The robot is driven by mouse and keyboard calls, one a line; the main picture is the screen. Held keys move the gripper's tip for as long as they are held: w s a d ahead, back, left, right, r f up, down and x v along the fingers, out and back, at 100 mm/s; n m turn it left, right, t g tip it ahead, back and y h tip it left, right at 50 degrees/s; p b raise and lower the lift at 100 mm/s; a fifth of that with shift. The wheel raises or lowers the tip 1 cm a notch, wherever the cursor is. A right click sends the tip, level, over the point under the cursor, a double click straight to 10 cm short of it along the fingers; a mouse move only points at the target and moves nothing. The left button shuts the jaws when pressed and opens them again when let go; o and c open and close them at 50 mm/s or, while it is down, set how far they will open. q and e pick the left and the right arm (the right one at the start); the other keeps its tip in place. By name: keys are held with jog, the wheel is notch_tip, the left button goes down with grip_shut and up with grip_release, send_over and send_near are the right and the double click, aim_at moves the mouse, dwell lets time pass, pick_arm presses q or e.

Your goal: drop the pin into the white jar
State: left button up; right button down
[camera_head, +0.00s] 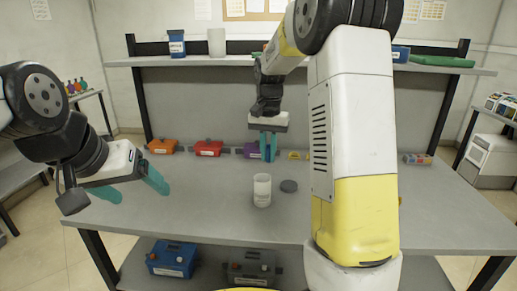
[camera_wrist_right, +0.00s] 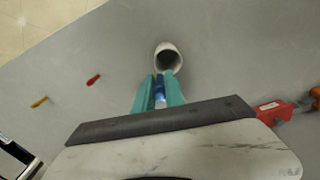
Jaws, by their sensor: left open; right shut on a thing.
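The white jar (camera_head: 262,190) stands upright on the grey table, and its open mouth shows in the right wrist view (camera_wrist_right: 168,57). My right gripper (camera_head: 268,147) is above and behind the jar, pointing down. In the right wrist view, its teal fingers (camera_wrist_right: 159,92) are shut on a blue pin (camera_wrist_right: 159,88), partly hidden between them. The pin is close to the jar's mouth in that view; its height above the rim is unclear. My left gripper (camera_head: 155,180) is open and empty over the table's left side.
A dark round lid (camera_head: 289,186) lies right of the jar. Orange (camera_head: 161,146) and red (camera_head: 208,148) boxes line the table's back. Small red (camera_wrist_right: 93,80) and yellow (camera_wrist_right: 40,101) items lie on the table. My right arm hides part of the table's right side.

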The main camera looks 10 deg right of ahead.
jog(key=shift+f, duration=1.7)
jog(key=c, duration=1.3)
grip_release()
